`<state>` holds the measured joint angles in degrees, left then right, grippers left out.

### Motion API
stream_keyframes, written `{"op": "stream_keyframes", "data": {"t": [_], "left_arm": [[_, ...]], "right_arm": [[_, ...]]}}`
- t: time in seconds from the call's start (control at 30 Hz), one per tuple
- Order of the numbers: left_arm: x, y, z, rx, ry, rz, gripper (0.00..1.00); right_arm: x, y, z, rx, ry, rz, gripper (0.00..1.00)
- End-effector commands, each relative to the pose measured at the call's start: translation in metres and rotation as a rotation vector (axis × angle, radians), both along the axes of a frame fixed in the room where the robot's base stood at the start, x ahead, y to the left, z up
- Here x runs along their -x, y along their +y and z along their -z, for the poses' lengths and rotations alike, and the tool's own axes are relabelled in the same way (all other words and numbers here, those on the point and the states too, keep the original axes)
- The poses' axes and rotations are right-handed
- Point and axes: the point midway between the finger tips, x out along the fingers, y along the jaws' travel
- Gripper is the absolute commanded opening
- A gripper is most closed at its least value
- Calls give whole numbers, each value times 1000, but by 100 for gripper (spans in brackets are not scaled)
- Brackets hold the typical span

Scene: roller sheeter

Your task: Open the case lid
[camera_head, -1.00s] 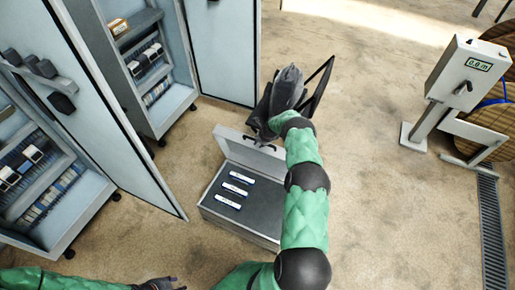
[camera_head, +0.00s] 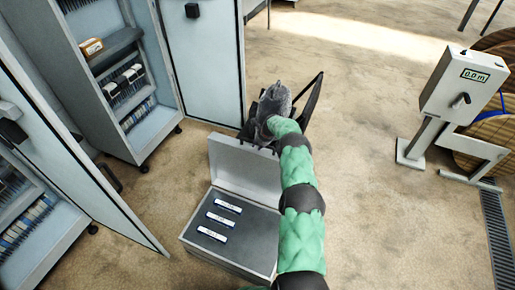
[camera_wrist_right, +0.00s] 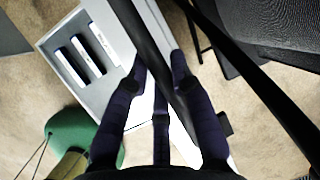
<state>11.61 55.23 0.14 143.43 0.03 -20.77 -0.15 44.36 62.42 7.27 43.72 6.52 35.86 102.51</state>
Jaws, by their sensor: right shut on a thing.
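The grey case (camera_head: 255,242) stands on the floor with its lid (camera_head: 243,167) raised steeply at the back edge. Its dark interior holds three white labelled strips (camera_head: 220,218). My left gripper is not in view.
Open cabinets (camera_head: 118,62) with swung doors (camera_head: 203,70) stand left of and behind the case. A black frame (camera_head: 313,98) is just beyond my right gripper. A post with a display (camera_head: 470,85) stands at the right by wooden reels. Floor between is clear.

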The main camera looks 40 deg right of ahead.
Motion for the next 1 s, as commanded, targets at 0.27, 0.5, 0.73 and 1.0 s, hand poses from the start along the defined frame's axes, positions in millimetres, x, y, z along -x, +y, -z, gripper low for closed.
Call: {"op": "stream_keyframes", "data": {"t": [0.27, 0.5, 0.73, 1.0], "left_arm": [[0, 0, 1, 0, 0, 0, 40], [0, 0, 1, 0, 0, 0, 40], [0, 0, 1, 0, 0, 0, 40], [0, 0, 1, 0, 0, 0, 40]], "right_arm": [[-2, -2, -3, 5, -5, 0, 0], [-2, -2, -4, 5, -5, 0, 48], [-1, -1, -1, 2, -2, 0, 48], [2, -1, -7, 0, 0, -1, 48]]}}
